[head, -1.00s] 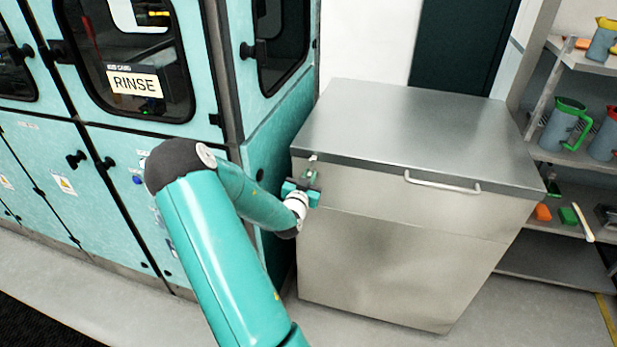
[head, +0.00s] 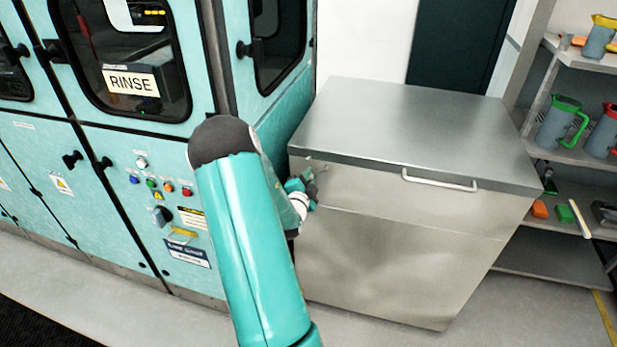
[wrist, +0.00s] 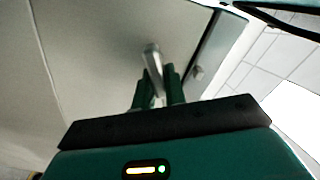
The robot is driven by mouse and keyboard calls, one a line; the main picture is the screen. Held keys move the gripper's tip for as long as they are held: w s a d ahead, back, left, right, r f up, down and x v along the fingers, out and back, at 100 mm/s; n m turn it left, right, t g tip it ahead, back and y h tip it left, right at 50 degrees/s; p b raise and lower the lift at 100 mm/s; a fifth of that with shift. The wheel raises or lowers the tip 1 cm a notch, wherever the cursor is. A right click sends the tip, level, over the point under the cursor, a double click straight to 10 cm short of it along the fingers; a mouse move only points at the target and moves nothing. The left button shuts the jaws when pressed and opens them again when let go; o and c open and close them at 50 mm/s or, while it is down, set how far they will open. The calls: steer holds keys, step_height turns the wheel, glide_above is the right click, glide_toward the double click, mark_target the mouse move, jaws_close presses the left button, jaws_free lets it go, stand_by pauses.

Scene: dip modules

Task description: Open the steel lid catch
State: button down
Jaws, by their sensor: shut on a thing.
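The steel lid catch (wrist: 152,58) shows in the wrist view as a small grey metal lever between the green fingers of my gripper (wrist: 160,85). My gripper is shut on it. In the head view, my gripper (head: 310,182) is at the upper left of the steel chest's front, just below the lid's edge, and part of the catch (head: 316,164) shows there. My arm hides some of this area. The steel chest (head: 400,260) has a flat lid (head: 410,125) that lies closed, with a bar handle (head: 438,183) at its front.
The teal rinse cabinet (head: 130,160) stands close on the left, beside my arm. A grey shelf (head: 575,155) with jugs and small items stands at the right. The floor (head: 480,320) in front of the chest's right side is clear.

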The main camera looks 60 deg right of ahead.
steer(key=shift+f+m, duration=0.15)
steer(key=shift+m, duration=0.85)
steer(key=c, duration=1.4)
jaws_free()
steer(key=shift+c, duration=0.2)
steer(key=shift+a, duration=0.1)
steer(key=s+a, duration=0.2)
steer(key=a, duration=1.1)
steer(key=shift+a, duration=0.25)
